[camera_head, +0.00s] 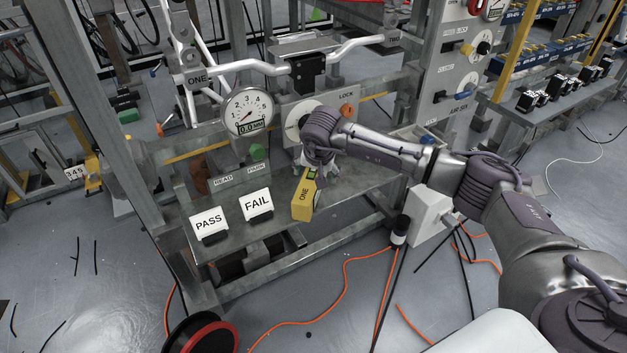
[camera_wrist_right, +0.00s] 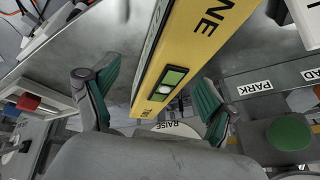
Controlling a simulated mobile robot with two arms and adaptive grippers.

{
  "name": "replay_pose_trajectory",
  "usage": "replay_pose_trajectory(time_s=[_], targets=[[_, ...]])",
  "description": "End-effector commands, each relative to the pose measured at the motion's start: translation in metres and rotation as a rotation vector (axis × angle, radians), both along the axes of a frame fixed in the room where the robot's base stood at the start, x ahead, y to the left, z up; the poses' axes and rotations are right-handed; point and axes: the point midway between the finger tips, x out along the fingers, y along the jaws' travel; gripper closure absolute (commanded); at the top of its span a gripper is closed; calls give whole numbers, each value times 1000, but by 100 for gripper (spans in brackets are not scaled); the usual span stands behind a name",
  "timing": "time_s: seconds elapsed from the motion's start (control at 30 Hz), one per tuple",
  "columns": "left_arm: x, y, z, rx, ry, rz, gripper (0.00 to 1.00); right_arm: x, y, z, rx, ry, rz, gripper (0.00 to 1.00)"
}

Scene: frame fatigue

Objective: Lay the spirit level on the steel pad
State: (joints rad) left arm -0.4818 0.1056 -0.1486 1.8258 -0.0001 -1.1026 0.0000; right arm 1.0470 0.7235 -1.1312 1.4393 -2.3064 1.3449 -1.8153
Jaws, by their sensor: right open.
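The yellow spirit level (camera_head: 302,200), marked ONE, is at the front edge of the grey steel bench top (camera_head: 355,188). In the right wrist view the level (camera_wrist_right: 192,45) shows its green vial. My right gripper (camera_head: 312,172) is over the level's far end, pointing down. In the wrist view its two green-padded fingers (camera_wrist_right: 155,98) are open, one on each side of the level, with small gaps visible. I cannot single out the steel pad from the grey steel bench. My left gripper is not in view.
PASS (camera_head: 209,222) and FAIL (camera_head: 257,202) cards stand left of the level. HEAD and PARK labels lie behind them, near a green knob (camera_head: 257,152). A dial gauge (camera_head: 247,111) and a LOCK knob (camera_head: 346,110) are behind. Orange cables (camera_head: 345,290) cross the floor.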

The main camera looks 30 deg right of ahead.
Motion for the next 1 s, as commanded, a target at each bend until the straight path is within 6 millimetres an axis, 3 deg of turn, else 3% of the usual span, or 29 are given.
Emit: replay_pose_trajectory(time_s=[0.2,0.5,1.0], targets=[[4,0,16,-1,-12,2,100,13,-2,-30,0,3,-1,15],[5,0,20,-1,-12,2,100,15,-3,-33,0,0,0,15],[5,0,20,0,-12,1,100,15,-3,-33,-1,1,0,94]])
